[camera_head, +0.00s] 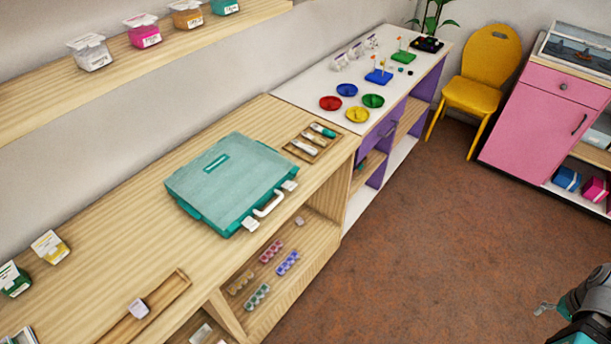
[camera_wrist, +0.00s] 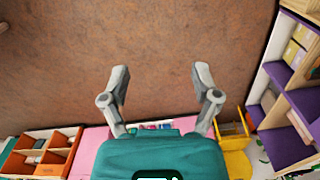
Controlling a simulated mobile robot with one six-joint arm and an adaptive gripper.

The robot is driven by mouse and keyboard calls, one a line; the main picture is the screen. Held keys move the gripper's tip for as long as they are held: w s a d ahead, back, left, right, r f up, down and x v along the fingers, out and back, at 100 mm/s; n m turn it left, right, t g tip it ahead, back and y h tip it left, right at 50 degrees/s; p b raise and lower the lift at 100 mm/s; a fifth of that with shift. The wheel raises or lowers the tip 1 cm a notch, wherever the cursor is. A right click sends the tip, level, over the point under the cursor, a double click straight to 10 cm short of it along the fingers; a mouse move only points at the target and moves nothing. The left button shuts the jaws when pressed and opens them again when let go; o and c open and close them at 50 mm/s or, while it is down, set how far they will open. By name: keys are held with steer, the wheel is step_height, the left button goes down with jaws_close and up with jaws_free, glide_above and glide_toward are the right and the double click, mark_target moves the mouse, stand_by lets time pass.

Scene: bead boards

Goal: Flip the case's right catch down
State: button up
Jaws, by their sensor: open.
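A teal case (camera_head: 222,181) lies closed on the wooden bench. The right catch (camera_head: 289,185) is nearer the bench's right end, and the left catch (camera_head: 250,223) is nearer the camera. The view is too small to tell how either catch is set. My gripper (camera_wrist: 161,80) is open and empty above bare floor in the wrist view. It also shows partly at the lower right of the head view (camera_head: 545,309), far from the case. The case is not in the wrist view.
A small wooden tray with tubes (camera_head: 311,142) lies behind the case's right side. A narrow tray (camera_head: 170,302) with a white block is nearer the camera. A shelf (camera_head: 120,60) with jars overhangs at upper left. Brown floor (camera_head: 420,240) is clear before the bench.

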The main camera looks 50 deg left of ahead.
steer(key=w+a+r+n+y+p, duration=0.1)
steer(key=a+r+n+p, duration=0.15)
steer(key=a, duration=0.55)
steer(key=w+a+r+n+p, duration=0.1)
steer(key=w+a+n, duration=0.15)
steer(key=a, duration=0.55)
step_height(320, 180, up, 10)
steer(key=r+n+g+y+p, duration=0.1)
steer(key=n+y+p, duration=0.2)
steer(key=n+p, duration=0.9)
glide_above(294, 187)
steer(key=w+d+b, duration=0.1)
steer(key=d+b, duration=0.2)
steer(key=d, duration=0.2)
steer(key=n, duration=0.3)
steer(key=shift+w+d+f, duration=0.15)
steer(key=shift+d+f, duration=0.1)
steer(key=shift+f, duration=0.2)
steer(key=b+x, duration=0.8)
steer(key=x, duration=0.1)
steer(key=b+x, duration=0.4)
steer(key=b, duration=0.1)
steer(key=shift+a+f, duration=0.1)
steer(key=shift+a, duration=0.25)
